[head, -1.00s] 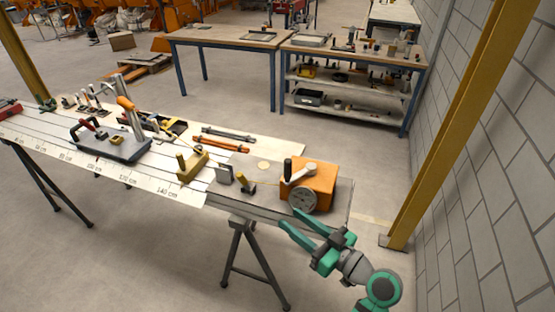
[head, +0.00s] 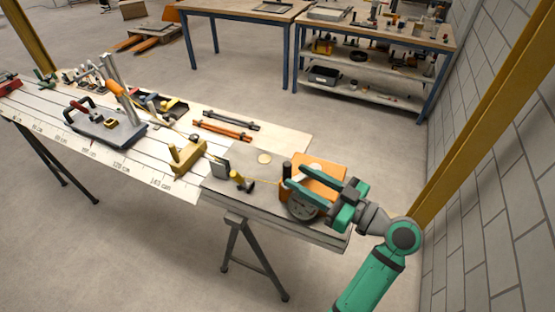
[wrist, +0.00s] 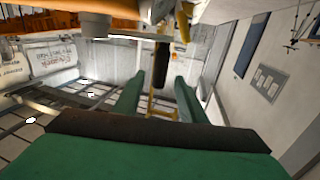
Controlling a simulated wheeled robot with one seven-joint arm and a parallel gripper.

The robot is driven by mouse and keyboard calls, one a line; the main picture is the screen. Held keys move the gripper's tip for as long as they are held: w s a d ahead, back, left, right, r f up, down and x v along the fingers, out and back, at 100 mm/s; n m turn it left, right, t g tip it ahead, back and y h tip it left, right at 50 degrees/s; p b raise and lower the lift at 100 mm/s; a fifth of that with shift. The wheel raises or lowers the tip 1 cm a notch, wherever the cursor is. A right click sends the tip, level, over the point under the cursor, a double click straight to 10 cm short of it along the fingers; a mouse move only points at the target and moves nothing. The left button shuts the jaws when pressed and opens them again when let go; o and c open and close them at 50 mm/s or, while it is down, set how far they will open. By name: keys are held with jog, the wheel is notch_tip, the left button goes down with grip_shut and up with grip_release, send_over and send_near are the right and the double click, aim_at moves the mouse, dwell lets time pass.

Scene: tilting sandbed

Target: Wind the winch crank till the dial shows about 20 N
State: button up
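The orange winch box (head: 324,165) stands at the right end of the bench. A grey round dial (head: 303,208) is on its front; its reading is too small to make out. The crank's black grip (head: 287,169) stands upright left of the box. The pale crank arm is mostly hidden behind my fingers. My gripper (head: 293,177) reaches in from the right over the dial, fingers apart and pointing at the grip. In the wrist view, the black grip (wrist: 161,66) shows in line with the gap between my green fingers (wrist: 158,92); I cannot tell whether they touch it.
A yellow post (head: 480,110) and block wall are at right.

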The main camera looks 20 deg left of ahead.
jog(key=x, duration=0.9)
jog(key=shift+a, duration=0.1)
grip_shut()
